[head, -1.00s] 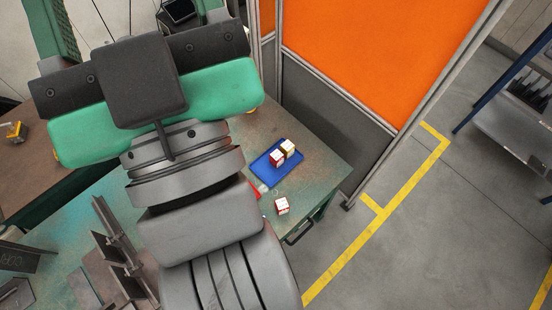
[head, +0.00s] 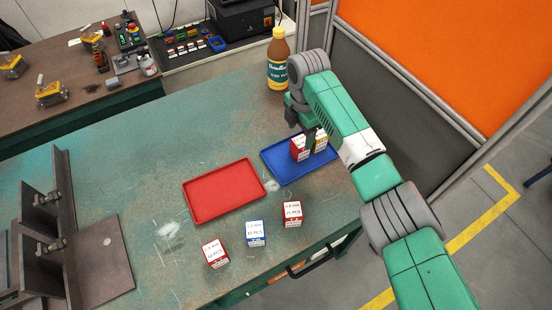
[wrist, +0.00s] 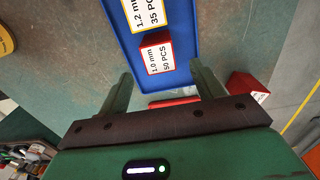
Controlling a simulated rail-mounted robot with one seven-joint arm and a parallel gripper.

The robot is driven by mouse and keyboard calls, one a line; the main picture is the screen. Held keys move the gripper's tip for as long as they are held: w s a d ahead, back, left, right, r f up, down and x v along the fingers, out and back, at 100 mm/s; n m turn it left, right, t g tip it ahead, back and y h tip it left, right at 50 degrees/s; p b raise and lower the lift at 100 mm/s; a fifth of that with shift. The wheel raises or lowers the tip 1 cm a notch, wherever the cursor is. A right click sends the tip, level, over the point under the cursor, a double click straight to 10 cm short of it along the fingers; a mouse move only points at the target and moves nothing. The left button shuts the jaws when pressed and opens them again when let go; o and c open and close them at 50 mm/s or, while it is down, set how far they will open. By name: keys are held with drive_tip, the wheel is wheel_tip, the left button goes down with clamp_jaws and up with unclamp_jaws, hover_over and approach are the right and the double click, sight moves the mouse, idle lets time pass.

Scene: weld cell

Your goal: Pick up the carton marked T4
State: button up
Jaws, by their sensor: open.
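No T4 mark is legible on any carton. Two cartons stand in the blue tray (head: 280,172): a red-sided one (head: 298,150) and a yellow-sided one (head: 320,143). In the wrist view the red-sided one (wrist: 156,57) reads "1.0 mm 50 PCS" and the yellow-sided one (wrist: 149,14) "1.2 mm 35 PCS". Three more cartons stand near the bench's front edge: a red one (head: 215,253), a blue one (head: 256,234) and another red one (head: 292,213). My gripper (wrist: 161,80) is open and empty; the red-sided tray carton lies just beyond its fingertips. The arm partly hides the tray in the head view.
An empty red tray (head: 226,190) lies left of the blue tray. A brown bottle (head: 278,62) stands behind my arm. Dark steel brackets (head: 75,230) stand at the bench's left. An orange-and-grey partition (head: 395,110) stands close on the right.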

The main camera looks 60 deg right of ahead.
sight(301, 141)
drive_tip(key=shift+a+f, duration=0.1)
drive_tip(key=shift+f, duration=0.15)
drive_tip(key=f+b, duration=0.1)
drive_tip(key=f, duration=0.1)
drive_tip(key=f+b, duration=0.1)
drive_tip(key=f, duration=0.2)
drive_tip(key=f+b, duration=0.1)
drive_tip(key=f, duration=0.1)
drive_tip(key=shift+s+d+f, duration=0.15)
drive_tip(key=shift+d+f, duration=0.1)
drive_tip(key=shift+d, duration=0.1)
drive_tip(key=shift+r, duration=0.1)
drive_tip(key=c, duration=1.1)
